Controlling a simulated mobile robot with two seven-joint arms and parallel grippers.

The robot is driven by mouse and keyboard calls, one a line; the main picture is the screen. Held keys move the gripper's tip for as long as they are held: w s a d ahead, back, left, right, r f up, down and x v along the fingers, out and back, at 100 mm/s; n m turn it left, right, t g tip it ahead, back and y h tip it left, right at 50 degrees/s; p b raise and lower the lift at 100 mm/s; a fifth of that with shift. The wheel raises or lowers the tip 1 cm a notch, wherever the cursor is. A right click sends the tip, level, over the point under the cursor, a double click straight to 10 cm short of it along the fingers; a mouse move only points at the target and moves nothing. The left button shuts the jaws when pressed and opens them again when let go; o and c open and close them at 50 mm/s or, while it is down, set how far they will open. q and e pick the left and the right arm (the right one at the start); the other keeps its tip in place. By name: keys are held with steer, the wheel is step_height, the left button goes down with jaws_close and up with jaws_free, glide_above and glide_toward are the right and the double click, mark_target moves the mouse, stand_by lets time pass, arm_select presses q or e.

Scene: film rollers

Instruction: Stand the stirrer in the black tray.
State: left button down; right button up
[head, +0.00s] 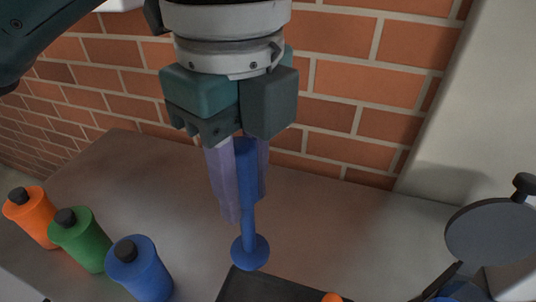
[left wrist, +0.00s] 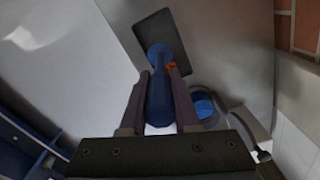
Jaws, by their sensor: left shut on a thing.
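My left gripper (head: 238,180) is shut on the blue stirrer (head: 249,252), which hangs upright with its round disc end down. The gripper's fingers cover much of its upper shaft. The black tray (head: 245,287) lies on the table at the bottom edge of the head view, partly cut off. The stirrer's disc is above the tray's far edge in that view, apparently clear of it. In the left wrist view the stirrer (left wrist: 158,100) sits between the fingers (left wrist: 155,92), with the tray (left wrist: 146,32) beyond it. My right gripper is not in view.
An orange bottle (head: 32,217), a green bottle (head: 80,240) and a blue bottle (head: 140,270) stand at the left. A small orange thing (head: 332,297) shows at the tray. A grey round lid (head: 493,232) stands open at the right. A brick wall (head: 345,85) is behind.

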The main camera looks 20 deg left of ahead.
mark_target(238, 251)
arm_select(q)
steer(key=f, duration=0.1)
steer(key=f+b, duration=0.1)
steer(key=s+a+f+b, duration=0.1)
steer(key=f, duration=0.1)
step_height(238, 251, down, 16)
steer(key=b, duration=0.2)
steer(key=shift+w, duration=0.2)
steer(key=shift+f+b, duration=0.2)
steer(key=shift+b, duration=0.15)
steer(key=c, duration=0.6)
jaws_free()
steer(key=shift+c, duration=0.2)
